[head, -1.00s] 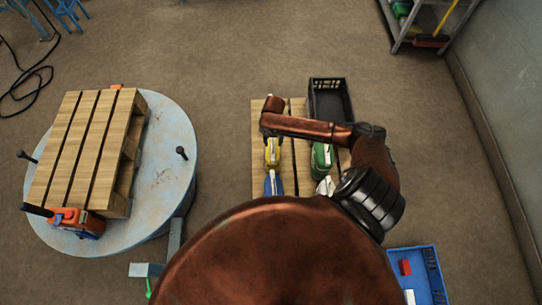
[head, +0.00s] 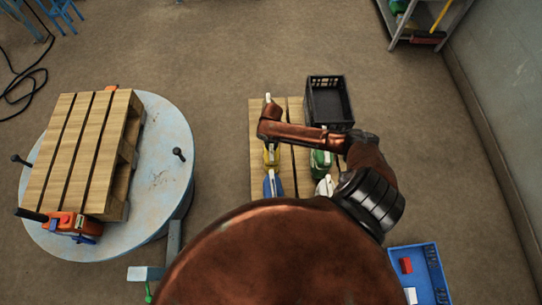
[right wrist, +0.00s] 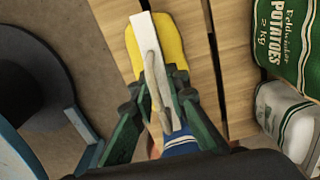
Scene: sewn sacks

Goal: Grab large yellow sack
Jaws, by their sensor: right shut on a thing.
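The yellow sack (head: 271,155) is on the wooden pallet in the head view, partly hidden under my right arm. In the right wrist view the yellow sack (right wrist: 172,38) lies below the fingers, with a pale sewn top strip running along it. My right gripper (right wrist: 158,95) has its dark green fingers closed on this pale strip. The head view hides the right fingers behind the arm. My left gripper is not in view.
A blue sack (head: 273,184) is just nearer than the yellow one. A green potato sack (head: 320,162) and a white sack (head: 325,186) stand to the right. A black crate (head: 328,102) is at the pallet's far right corner. A round table (head: 165,150) stands left.

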